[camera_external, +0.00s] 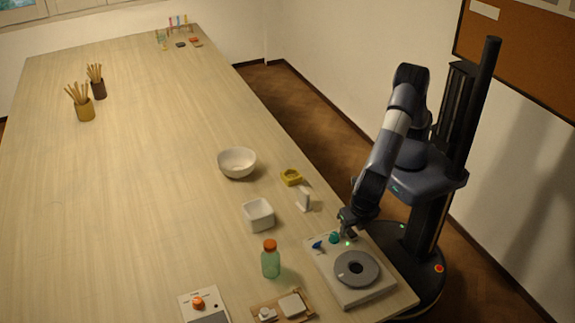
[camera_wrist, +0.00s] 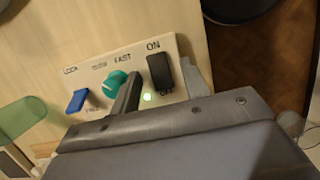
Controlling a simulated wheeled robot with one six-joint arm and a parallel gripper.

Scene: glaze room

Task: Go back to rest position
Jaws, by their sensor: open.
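My gripper (camera_external: 348,226) hangs over the back end of a pale device (camera_external: 349,294) with a round grey disc (camera_external: 371,277) at the table's right edge. In the wrist view my gripper (camera_wrist: 161,74) is open, with one finger on each side of a black switch (camera_wrist: 160,73) marked ON at its top. I cannot tell whether the fingers touch it. A teal knob (camera_wrist: 116,82) marked FAST and a blue lever (camera_wrist: 77,101) near LOCK sit to the left. A small green light (camera_wrist: 147,97) glows by the switch. The gripper body hides the disc there.
Near the device stand a green bottle (camera_external: 271,263) with an orange cap, a white square dish (camera_external: 258,219), a white bowl (camera_external: 237,166), a yellow item (camera_external: 291,177) and a small white item (camera_external: 304,201). The table's left half is mostly clear.

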